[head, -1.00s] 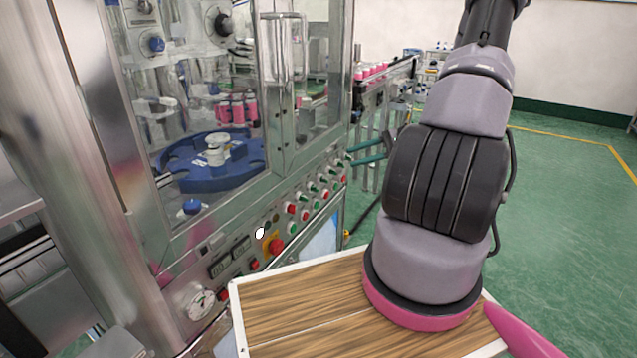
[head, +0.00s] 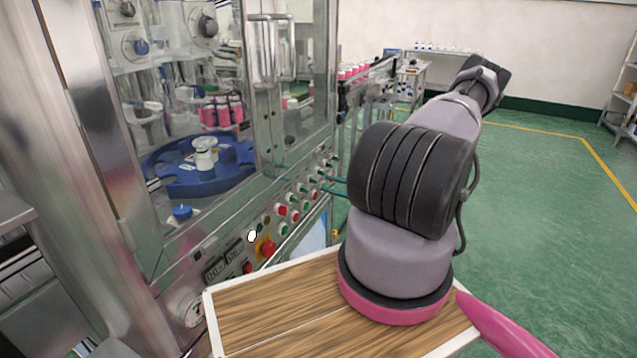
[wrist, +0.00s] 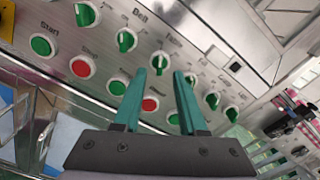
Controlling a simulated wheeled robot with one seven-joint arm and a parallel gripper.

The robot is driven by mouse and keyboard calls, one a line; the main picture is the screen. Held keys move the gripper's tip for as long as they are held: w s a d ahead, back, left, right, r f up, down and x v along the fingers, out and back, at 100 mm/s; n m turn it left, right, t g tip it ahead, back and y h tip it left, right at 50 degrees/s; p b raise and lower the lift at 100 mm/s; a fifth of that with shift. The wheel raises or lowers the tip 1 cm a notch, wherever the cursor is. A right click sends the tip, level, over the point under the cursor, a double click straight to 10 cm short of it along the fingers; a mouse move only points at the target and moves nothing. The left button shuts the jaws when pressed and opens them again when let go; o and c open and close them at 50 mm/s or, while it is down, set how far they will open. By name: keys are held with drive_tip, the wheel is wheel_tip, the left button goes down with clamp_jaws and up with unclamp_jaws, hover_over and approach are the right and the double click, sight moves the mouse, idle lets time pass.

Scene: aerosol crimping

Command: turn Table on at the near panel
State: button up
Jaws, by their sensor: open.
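The near panel (head: 290,213) is the sloped metal control strip along the machine's front. In the wrist view it carries a slanting row of green rotary knobs: one at upper left (wrist: 85,14), a second under a label reading Belt (wrist: 126,40), a third by the left fingertip (wrist: 160,62), and several further right.
Below the knobs are a green button (wrist: 42,46), a red button (wrist: 82,66) and several more. A red mushroom button on yellow (head: 267,249) is at the panel's nearer part. A blue rotary table (head: 190,172) is behind glass. Green floor (head: 540,200) is clear on the right.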

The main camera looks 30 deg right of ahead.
sight(316, 181)
drive_tip(key=shift+x, duration=2.3)
drive_tip(key=shift+c, duration=0.3)
clamp_jaws()
drive_tip(key=shift+m, duration=0.3)
drive_tip(key=m, duration=1.1)
drive_tip(key=shift+w+d, duration=0.1)
drive_tip(key=shift+d, duration=0.1)
drive_tip(key=shift+m, duration=0.3)
drive_tip(key=shift+o, duration=0.3)
unclamp_jaws()
